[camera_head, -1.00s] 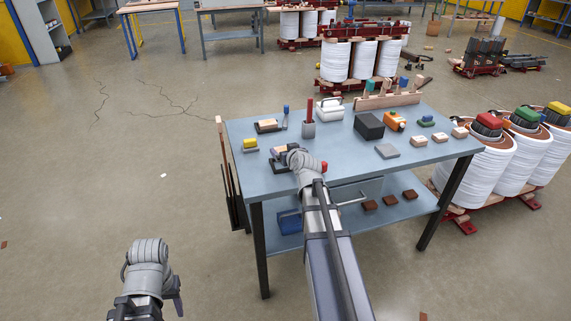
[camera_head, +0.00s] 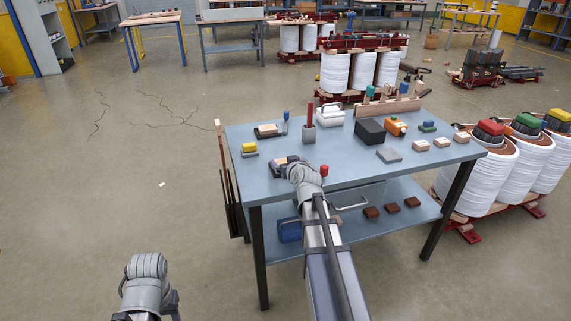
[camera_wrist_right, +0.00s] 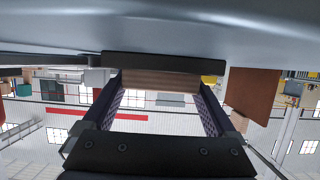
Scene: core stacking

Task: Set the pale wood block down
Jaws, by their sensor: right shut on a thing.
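My right gripper (camera_head: 284,163) is over the front left part of the blue-grey table (camera_head: 345,162), with its arm reaching in from below. In the right wrist view its two fingers (camera_wrist_right: 162,108) stand on either side of a wood-grained block (camera_wrist_right: 165,82), and it is shut on this pale wood block. The block is mostly hidden by the gripper in the head view, so I cannot tell whether it touches the tabletop. My left gripper (camera_head: 160,310) is low at the left, off the table and partly cut off. Its jaws do not show clearly.
A red-topped piece (camera_head: 324,170) stands close to the right of my right wrist. A yellow-topped block (camera_head: 249,148) is to the left. A dark box (camera_head: 370,130), a grey plate (camera_head: 389,155) and several small pale blocks (camera_head: 421,145) are farther right.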

